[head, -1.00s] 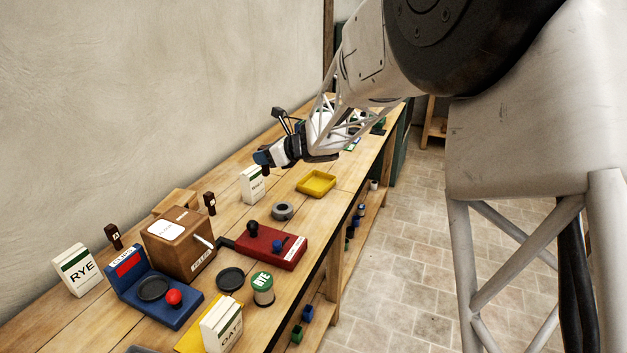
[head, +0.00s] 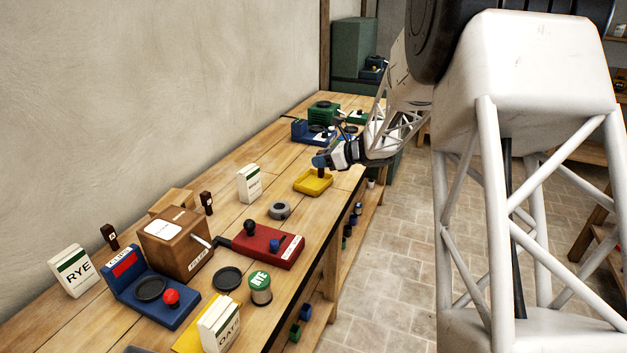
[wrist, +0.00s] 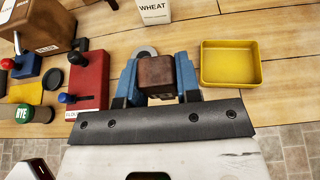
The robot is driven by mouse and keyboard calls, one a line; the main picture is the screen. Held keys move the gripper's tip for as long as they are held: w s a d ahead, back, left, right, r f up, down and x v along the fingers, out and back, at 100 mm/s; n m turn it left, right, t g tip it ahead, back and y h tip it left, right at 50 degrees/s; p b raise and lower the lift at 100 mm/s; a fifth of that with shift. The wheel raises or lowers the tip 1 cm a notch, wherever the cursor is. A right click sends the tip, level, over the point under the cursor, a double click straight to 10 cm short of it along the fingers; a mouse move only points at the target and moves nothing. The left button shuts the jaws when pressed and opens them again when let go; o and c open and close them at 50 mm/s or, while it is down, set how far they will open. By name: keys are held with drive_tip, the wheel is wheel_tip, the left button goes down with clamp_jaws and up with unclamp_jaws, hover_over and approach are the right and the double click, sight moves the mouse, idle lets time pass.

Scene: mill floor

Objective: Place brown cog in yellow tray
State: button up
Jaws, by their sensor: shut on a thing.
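My gripper (head: 320,161) is shut on the brown cog, which looks like a dark brown block (wrist: 156,72) between the two blue fingers in the wrist view. In the head view the cog (head: 321,173) hangs below the fingertips, in front of the yellow tray's far part. The yellow tray (head: 311,190) is a shallow open box on the bench and looks empty. In the wrist view the tray (wrist: 230,67) lies just right of the right finger, with a small gap in the picture. The cog's underside and its height above the tray are hidden.
A white WHEAT carton (head: 249,183) and a grey ring (head: 279,210) stand left of the tray. A red device (head: 262,246) lies nearer. Blue (head: 312,133) and green (head: 323,111) devices stand beyond. The bench's front edge runs close to the tray's right.

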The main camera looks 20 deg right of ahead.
wheel_tip(320, 180, down, 8)
drive_tip(key=shift+f, duration=0.2)
idle(0.3)
hover_over(314, 185)
drive_tip(key=shift+a+f, duration=0.1)
drive_tip(key=shift+f, duration=0.65)
idle(0.3)
drive_tip(key=shift+s+f, duration=0.1)
drive_tip(key=shift+f, duration=1.65)
drive_tip(key=shift+f, duration=0.15)
